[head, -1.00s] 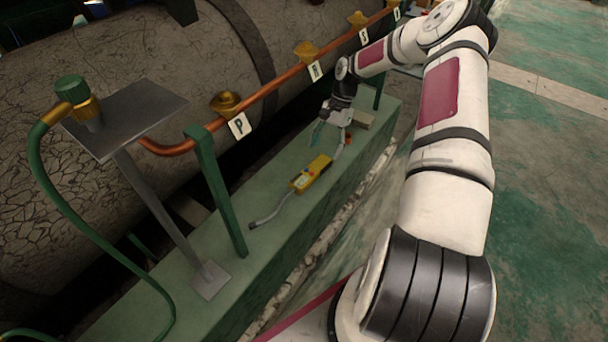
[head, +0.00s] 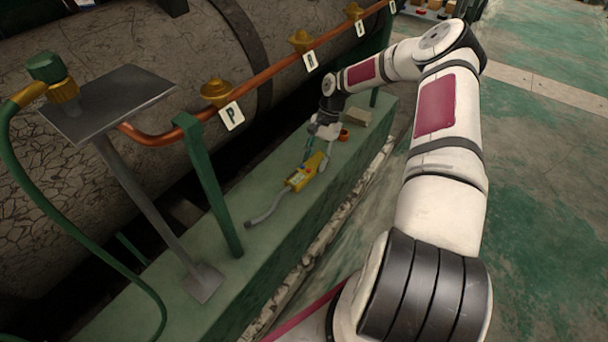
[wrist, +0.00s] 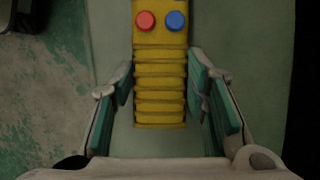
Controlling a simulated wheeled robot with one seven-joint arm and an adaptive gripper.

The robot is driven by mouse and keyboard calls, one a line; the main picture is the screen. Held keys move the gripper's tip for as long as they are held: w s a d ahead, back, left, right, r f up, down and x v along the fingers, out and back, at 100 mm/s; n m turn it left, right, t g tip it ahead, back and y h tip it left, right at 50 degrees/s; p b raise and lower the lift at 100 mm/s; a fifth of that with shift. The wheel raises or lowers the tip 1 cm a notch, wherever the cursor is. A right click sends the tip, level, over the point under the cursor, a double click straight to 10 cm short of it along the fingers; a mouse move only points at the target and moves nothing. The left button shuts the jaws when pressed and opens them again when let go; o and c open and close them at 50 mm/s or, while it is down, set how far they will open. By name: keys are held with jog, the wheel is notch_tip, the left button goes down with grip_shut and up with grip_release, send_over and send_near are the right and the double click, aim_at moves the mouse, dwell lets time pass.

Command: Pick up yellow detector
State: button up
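The yellow detector (head: 303,175) lies on the green ledge (head: 262,246), with a grey flexible probe (head: 266,209) reaching toward the lower left. In the wrist view the detector (wrist: 160,75) shows a ribbed yellow handle with a red and a blue button above it. My gripper (wrist: 170,95) is open, with a green-padded finger on either side of the handle. Gaps show between the pads and the handle. In the head view my gripper (head: 318,158) is over the far end of the detector and partly hides it.
An orange ring-like object (head: 344,135) and a tan block (head: 356,117) are on the ledge beyond my gripper. A green post (head: 212,190) and a copper pipe (head: 270,83) with brass valves stand at the left. The ledge's right edge drops to the floor.

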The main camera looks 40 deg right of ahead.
jog(key=shift+c, duration=1.1)
jog(key=shift+r+p, duration=0.35)
jog(key=shift+r, duration=0.2)
jog(key=r+p, duration=0.1)
jog(key=r, duration=0.2)
jog(key=shift+s+p, duration=0.3)
jog(key=shift+p, duration=0.1)
jog(key=s+a+r+p, duration=0.1)
jog(key=s+a+p, duration=0.1)
jog(key=s, duration=0.5)
jog(key=s+a+p, duration=0.2)
jog(key=s+p, duration=0.1)
jog(key=s, duration=0.5)
jog(key=r+p, duration=0.2)
jog(key=r, duration=0.1)
jog(key=r+p, duration=0.1)
jog(key=r, duration=0.1)
jog(key=shift+w+a+p, duration=0.15)
jog(key=shift+a+p, duration=0.1)
jog(key=shift+p, duration=0.05)
